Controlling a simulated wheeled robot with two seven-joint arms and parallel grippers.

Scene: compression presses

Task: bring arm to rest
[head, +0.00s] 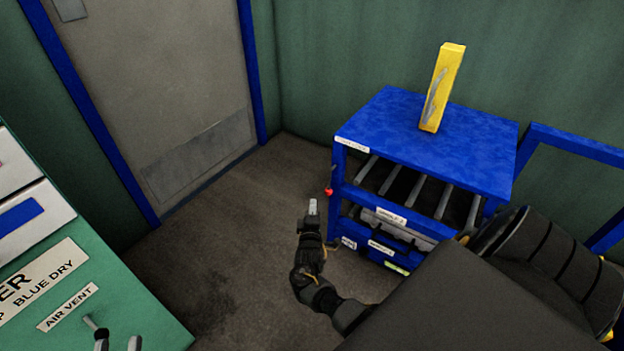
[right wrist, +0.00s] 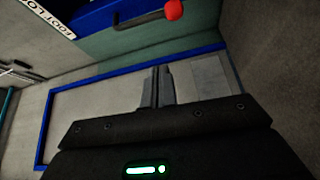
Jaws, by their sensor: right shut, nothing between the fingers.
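My right arm comes in from the lower right in the head view. Its gripper (head: 312,207) hangs above the floor, just left of the blue cabinet and apart from it. In the right wrist view, the right gripper's fingers (right wrist: 157,88) are together with nothing between them. My left gripper (head: 118,343) shows only as two fingertips at the bottom edge of the head view, in front of the green machine. The fingertips are apart with nothing visible between them; the rest of this gripper is out of frame.
The blue cabinet (head: 385,122) has rollers, labelled drawers and a yellow block (head: 442,88) on top. A red knob (head: 328,192) on its left side is close to my right gripper; it also shows in the wrist view (right wrist: 174,10). Floor is clear between.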

